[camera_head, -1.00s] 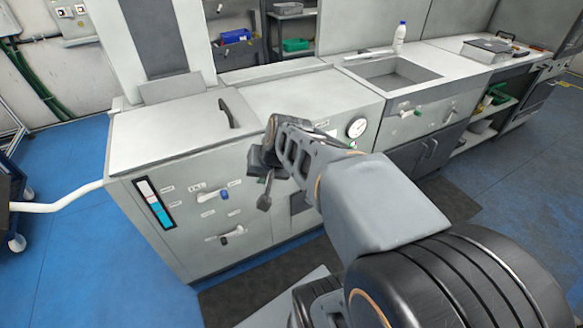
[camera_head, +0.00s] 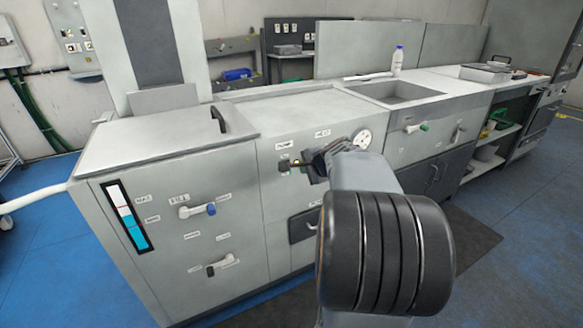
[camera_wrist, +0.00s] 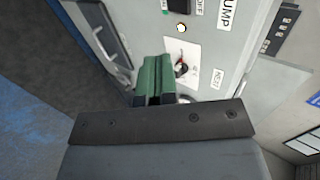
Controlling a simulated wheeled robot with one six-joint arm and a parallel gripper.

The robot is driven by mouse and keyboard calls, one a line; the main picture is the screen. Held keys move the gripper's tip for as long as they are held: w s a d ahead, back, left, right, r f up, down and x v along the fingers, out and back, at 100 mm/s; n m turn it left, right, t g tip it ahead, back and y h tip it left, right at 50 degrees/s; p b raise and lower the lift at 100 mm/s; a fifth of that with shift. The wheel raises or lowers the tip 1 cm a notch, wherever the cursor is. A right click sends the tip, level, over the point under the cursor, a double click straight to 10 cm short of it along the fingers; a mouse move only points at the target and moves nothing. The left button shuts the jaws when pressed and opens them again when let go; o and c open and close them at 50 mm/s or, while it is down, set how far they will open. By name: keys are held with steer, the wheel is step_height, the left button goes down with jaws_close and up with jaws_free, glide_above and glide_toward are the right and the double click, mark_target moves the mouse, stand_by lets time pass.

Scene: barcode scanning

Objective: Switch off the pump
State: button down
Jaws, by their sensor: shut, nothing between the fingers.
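The pump label (camera_wrist: 228,12) shows on the grey front panel in the wrist view, beside an OFF label (camera_wrist: 200,5). A black switch (camera_wrist: 178,6) sits by the OFF label at the top edge, partly cut off. A small yellowish lamp (camera_wrist: 182,28) is beside it. My gripper (camera_wrist: 155,72) has its green fingers together, with nothing between them. It is in front of the panel, off to one side of the switch; contact with the panel cannot be told. In the head view my gripper (camera_head: 298,166) is near the panel's upper part, partly hidden by my arm.
A red-marked control (camera_wrist: 181,68) lies close to the fingertips. A round dial gauge (camera_head: 363,140) is right of my gripper. A blue-ended valve handle (camera_head: 198,210) and a level gauge (camera_head: 126,217) are on the left cabinet front. A sink (camera_head: 395,92) is at the right.

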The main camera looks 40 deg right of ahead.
steer(key=shift+f, duration=0.1)
steer(key=w+r+b+x, duration=0.2)
steer(key=x, duration=1)
steer(key=shift+w+d, duration=0.15)
steer(key=shift+w, duration=0.05)
